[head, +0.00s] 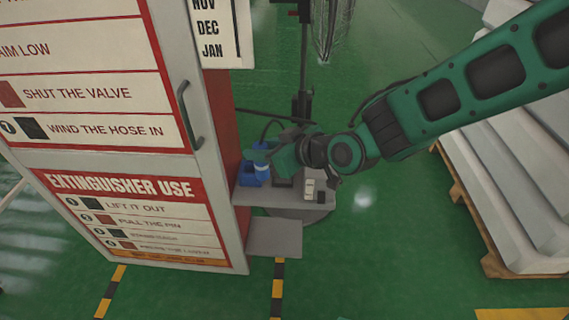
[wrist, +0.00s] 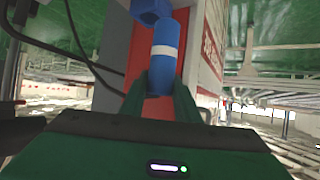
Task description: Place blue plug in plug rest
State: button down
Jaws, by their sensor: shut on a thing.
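The blue plug (wrist: 166,40), a cylinder with a white band, is between the two fingers of my gripper (wrist: 160,90) in the wrist view. My gripper is shut on its near end. In the head view the plug (head: 261,147) shows small at the tip of my gripper (head: 268,156), beside the red cabinet side. A blue holder (head: 253,175), which looks like the plug rest, sits on the grey shelf just below. A blue block (wrist: 150,8) is also at the far end of the plug in the wrist view; I cannot tell whether they touch.
The grey shelf (head: 262,196) holds small pale and dark items at its right. A lower grey plate (head: 274,238) is below it. The white and red extinguisher cabinet (head: 120,140) stands close on the left. A pallet with pale slabs (head: 500,190) is at right. Green floor between is clear.

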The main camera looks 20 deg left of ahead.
jog(key=shift+w+d+f, duration=0.4)
jog(key=shift+w+f, duration=1.1)
jog(key=shift+f, duration=0.15)
jog(key=shift+w+d+f, duration=0.45)
jog(key=shift+w+f, duration=1)
jog(key=shift+f, duration=0.2)
jog(key=shift+w+d+f, duration=0.4)
jog(key=shift+w+f, duration=1.1)
jog(key=shift+f, duration=0.15)
jog(key=c, duration=1.3)
grip_release()
jog(key=shift+f, duration=0.1)
jog(key=shift+c, duration=0.2)
jog(key=v, duration=1.2)
jog(key=shift+d, duration=0.15)
